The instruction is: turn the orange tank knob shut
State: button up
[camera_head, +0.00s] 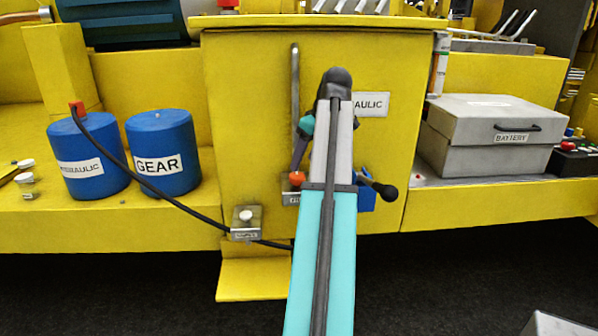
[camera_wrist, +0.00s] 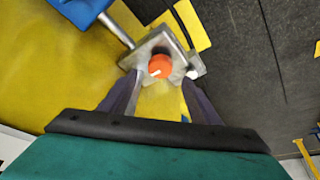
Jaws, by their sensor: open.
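The orange tank knob (camera_head: 296,178) shows low on the front of the yellow tank, just left of my arm in the head view. In the wrist view the round knob (camera_wrist: 161,65) has a short white mark on its face and sits on a grey metal mount (camera_wrist: 149,50). My gripper (camera_wrist: 160,84) is open and empty, with its two dark fingers on either side of the line to the knob. The fingertips look close to the knob, but I cannot tell whether they touch it. In the head view my arm hides part of the gripper.
Two blue canisters (camera_head: 164,152) stand on the yellow ledge to the left. A grey battery box (camera_head: 490,135) is at right. A black-knobbed lever (camera_head: 385,190) sticks out right of my arm.

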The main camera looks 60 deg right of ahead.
aim_at(298, 176)
jog(key=shift+p+x, duration=0.6)
jog(key=shift+x, duration=2.5)
jog(key=shift+c, duration=0.4)
